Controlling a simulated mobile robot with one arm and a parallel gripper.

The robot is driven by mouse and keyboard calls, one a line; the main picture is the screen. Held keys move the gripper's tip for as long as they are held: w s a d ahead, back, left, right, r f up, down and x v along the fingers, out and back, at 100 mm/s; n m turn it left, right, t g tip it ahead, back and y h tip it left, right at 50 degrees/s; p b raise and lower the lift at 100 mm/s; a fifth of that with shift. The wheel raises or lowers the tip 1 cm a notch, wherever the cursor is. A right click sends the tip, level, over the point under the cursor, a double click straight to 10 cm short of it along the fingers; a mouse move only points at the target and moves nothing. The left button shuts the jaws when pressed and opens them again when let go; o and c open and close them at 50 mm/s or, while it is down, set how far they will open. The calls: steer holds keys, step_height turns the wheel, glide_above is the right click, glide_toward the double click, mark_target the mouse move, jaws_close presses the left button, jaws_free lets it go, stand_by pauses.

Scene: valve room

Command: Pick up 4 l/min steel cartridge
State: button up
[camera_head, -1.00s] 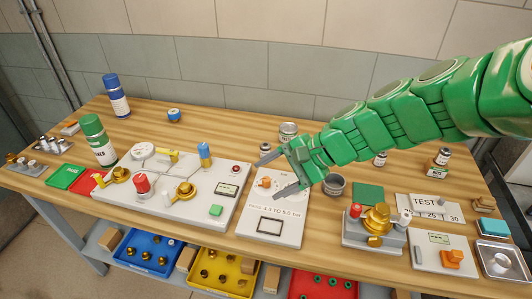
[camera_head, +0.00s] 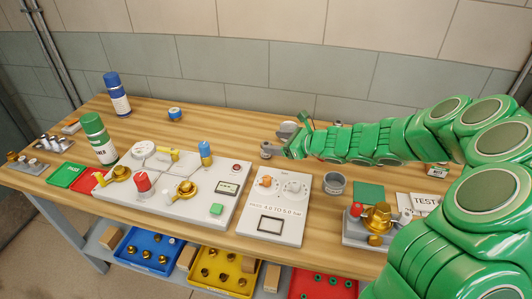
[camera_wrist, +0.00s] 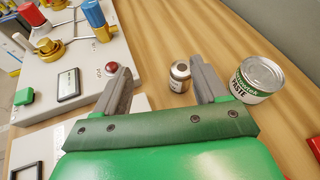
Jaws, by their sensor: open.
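A small cylinder with a silvery top, a brownish body and a pale label (camera_wrist: 180,76) stands upright on the bench in the wrist view. Its label is too small to read, so I cannot tell whether it is the 4 l/min steel cartridge. My gripper (camera_wrist: 160,68) is open and empty. The cylinder shows between the fingers, nearer the right one, seemingly beyond the tips and apart from them. In the head view my gripper (camera_head: 279,144) is low over the back middle of the bench, partly hiding this spot.
A paste tin (camera_wrist: 258,80) stands close right of the right finger. A grey panel with a red button (camera_wrist: 114,67) lies to the left. A grey cup (camera_head: 334,183) and a gauge plate (camera_head: 275,205) are nearer the front.

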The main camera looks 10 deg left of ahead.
mark_target(266, 144)
steer(key=f, duration=0.1)
steer(key=w+f+m, duration=0.1)
steer(key=w+d+f+m, duration=0.1)
steer(key=f, duration=0.1)
steer(key=shift+w+t+h, duration=0.25)
steer(key=shift+t+h, duration=0.05)
steer(key=shift+t, duration=0.1)
steer(key=shift+x, duration=3.8)
steer(key=shift+w+d+f, duration=0.1)
steer(key=shift+f, duration=0.05)
steer(key=c, duration=1.3)
steer(key=shift+o, duration=0.2)
